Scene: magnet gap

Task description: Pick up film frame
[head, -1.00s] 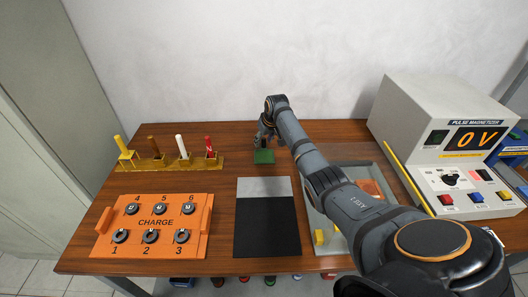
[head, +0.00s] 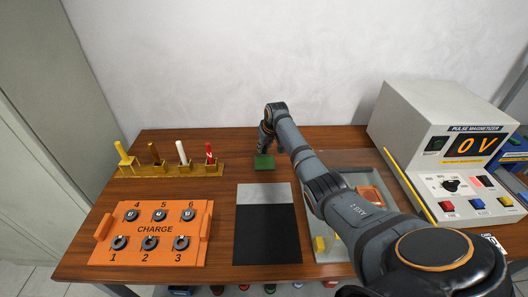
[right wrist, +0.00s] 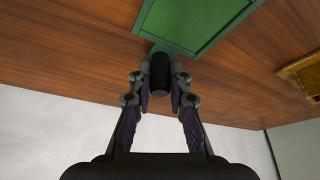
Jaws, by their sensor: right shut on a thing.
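The film frame is a green rectangular frame (head: 264,162) at the back middle of the table in the head view. It is larger in the right wrist view (right wrist: 200,22), where a short green tab runs from it toward my fingers. My right gripper (right wrist: 160,82) is shut on a dark cylindrical grip (right wrist: 160,72) at the end of that tab. In the head view my right gripper (head: 266,147) is small, just behind the frame. The frame lies at or very near the table top; I cannot tell whether it touches. My left gripper is not in view.
A grey and black mat (head: 267,225) lies in front of the frame. An orange charge tray (head: 195,250) with several ring parts is at left, a yellow rack (head: 160,170) behind it. A grey tray (head: 350,158) is partly hidden by my arm. The pulse magnetizer (head: 410,125) reads 0 V.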

